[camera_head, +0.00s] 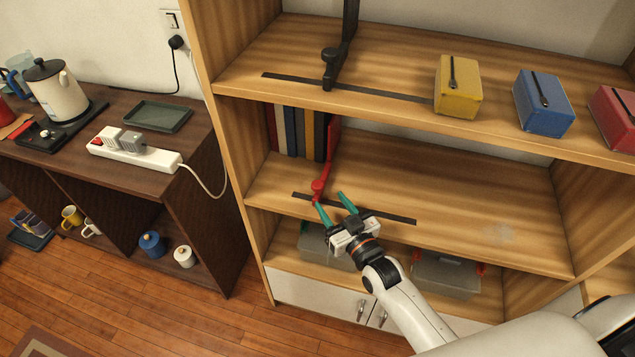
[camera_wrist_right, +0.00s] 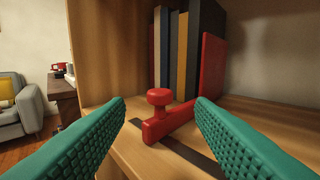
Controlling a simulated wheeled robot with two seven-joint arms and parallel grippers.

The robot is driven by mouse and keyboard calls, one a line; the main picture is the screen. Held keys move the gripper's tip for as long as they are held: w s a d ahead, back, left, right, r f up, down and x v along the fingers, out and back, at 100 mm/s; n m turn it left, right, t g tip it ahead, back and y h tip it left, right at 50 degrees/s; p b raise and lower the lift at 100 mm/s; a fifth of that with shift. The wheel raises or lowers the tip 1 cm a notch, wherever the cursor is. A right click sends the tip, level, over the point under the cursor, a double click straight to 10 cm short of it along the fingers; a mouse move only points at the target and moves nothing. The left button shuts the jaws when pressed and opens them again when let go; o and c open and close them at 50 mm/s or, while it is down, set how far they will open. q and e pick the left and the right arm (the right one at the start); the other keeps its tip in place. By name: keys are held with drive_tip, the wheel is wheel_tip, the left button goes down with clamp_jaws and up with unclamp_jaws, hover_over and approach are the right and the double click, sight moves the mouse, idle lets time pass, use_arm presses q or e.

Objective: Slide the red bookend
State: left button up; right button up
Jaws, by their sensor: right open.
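The red bookend (camera_head: 331,155) stands on the middle shelf against the right side of a row of books (camera_head: 297,132). Its low foot carries a round red knob and sits on a dark slot (camera_head: 385,214) near the shelf's front edge. In the right wrist view the bookend's knob (camera_wrist_right: 160,97) shows between my green fingertips, a little beyond them. My right gripper (camera_head: 333,199) is open and empty, just in front of the knob. My left gripper is not in view.
A black bookend (camera_head: 345,45) stands on the upper shelf in its own slot, with yellow (camera_head: 458,88), blue (camera_head: 543,103) and red (camera_head: 615,118) boxes to its right. The middle shelf right of the bookend is clear. Grey bins (camera_head: 445,275) sit below.

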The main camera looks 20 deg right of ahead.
sight(321, 188)
drive_tip(key=w, duration=0.2)
drive_tip(key=w+a, duration=0.1)
drive_tip(key=w, duration=0.4)
drive_tip(key=shift+w+a, duration=0.25)
drive_tip(key=shift+w, duration=0.1)
drive_tip(key=shift+c, duration=0.3)
clamp_jaws()
drive_tip(key=shift+s+d, duration=0.1)
drive_tip(key=shift+d, duration=0.05)
